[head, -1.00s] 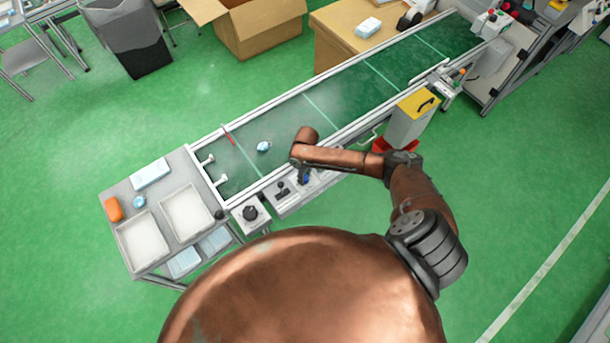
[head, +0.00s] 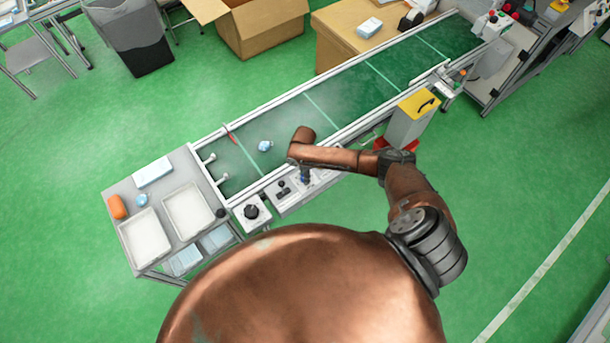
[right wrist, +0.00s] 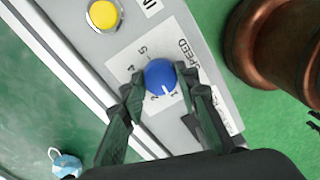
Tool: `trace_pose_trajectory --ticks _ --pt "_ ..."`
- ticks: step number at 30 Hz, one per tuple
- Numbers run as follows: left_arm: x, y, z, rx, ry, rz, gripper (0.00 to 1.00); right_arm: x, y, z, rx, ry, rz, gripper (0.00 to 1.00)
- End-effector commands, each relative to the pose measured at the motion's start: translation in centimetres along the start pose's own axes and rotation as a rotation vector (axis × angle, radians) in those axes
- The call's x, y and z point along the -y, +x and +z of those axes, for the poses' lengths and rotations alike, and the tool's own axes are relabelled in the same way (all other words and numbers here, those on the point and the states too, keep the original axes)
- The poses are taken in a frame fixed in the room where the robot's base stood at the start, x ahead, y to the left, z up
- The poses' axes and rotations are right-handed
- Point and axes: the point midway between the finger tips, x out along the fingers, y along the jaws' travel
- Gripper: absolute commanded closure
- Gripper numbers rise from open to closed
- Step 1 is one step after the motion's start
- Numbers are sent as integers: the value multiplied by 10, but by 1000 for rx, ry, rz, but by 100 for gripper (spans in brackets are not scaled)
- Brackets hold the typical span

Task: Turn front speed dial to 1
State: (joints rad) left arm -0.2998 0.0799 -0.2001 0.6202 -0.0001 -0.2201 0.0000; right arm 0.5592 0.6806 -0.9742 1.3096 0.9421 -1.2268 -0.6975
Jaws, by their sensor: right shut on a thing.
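The blue speed dial (right wrist: 160,73) sits on a white label marked SPEED on the grey control panel (right wrist: 205,60). Its white pointer line points down and slightly right, close to the 1 and to the right of the 2. My right gripper (right wrist: 161,79) is shut on the dial, one finger on each side. In the head view my right gripper (head: 304,176) reaches down to the panel at the conveyor's near side, and the arm mostly hides the dial. My left gripper is not in view.
A yellow button (right wrist: 103,14) is on the panel near the dial. A black knob (head: 251,211) is on a box further left. A crumpled blue-white mask (head: 265,146) lies on the green conveyor (head: 330,100). A yellow-topped grey box (head: 408,124) stands right of my forearm.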

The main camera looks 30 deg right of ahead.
Motion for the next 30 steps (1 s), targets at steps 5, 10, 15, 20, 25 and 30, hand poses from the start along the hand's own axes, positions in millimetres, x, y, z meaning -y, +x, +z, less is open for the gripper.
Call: trace_pose_trajectory --ticks 5,10,15,20,25,30 --pt "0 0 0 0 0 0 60 0 0 0 5 -76 0 95" --pt "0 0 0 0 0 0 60 0 0 0 7 -115 0 95" --pt "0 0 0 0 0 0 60 0 0 0 8 -129 0 95" --pt "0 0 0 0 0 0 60 0 0 0 8 -131 0 95" --pt "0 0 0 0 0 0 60 0 0 0 8 -130 0 95" --pt "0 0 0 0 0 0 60 0 0 0 7 -129 0 59"
